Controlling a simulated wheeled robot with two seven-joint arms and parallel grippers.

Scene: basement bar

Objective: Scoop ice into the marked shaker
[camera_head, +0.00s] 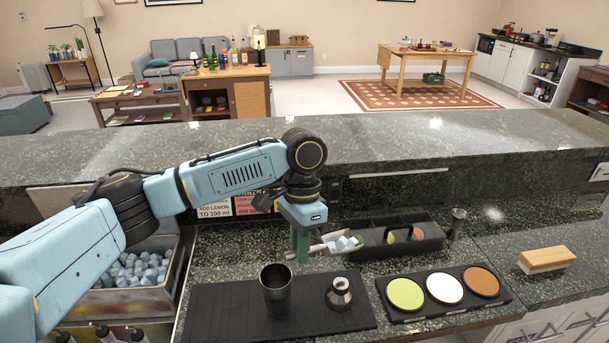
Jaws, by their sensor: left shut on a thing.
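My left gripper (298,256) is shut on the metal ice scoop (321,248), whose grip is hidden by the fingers. The scoop points right and carries several pale ice cubes (346,243). It is above the counter, behind and a little right of a tall dark metal shaker tin (276,292). The tin stands upright and open on the black bar mat (225,309). No marking on it can be made out. The ice bin (133,300) with many cubes is at left. My right gripper is not in view.
A black caddy (430,243) sits behind the scoop, with a small metal jigger (457,223) at its right end. A tray (447,306) with green, white and orange discs and a wooden-topped block (546,260) are at right. A raised stone ledge (420,150) runs behind.

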